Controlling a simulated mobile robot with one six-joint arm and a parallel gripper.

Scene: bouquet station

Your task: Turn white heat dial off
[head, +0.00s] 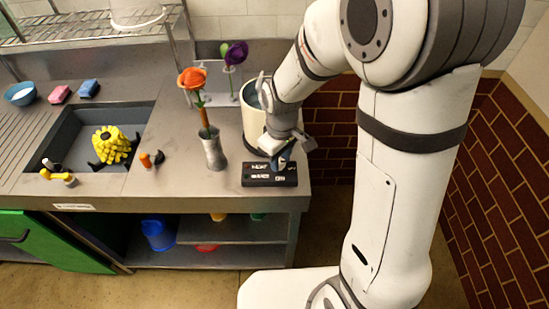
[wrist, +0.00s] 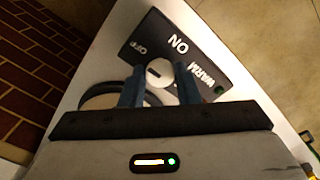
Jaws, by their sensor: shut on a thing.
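The black control panel (head: 258,182) lies on the counter's front right part. In the wrist view the panel (wrist: 205,48) shows the words OFF, ON and WARM and a small green light (wrist: 218,90). The white dial (wrist: 157,71) with a dark mark sits between the two blue fingers of my gripper (wrist: 161,78). My gripper (head: 280,163) points down over the panel and is shut on the dial. The fingers hide the dial's sides, and I cannot tell which word its mark points to.
A cream pot (head: 254,117) stands right behind the panel. A grey vase (head: 214,154) with an orange flower (head: 191,79) stands to the left. A sink (head: 65,137) with a yellow bunch (head: 111,145) is further left. The counter's front edge is close to the panel.

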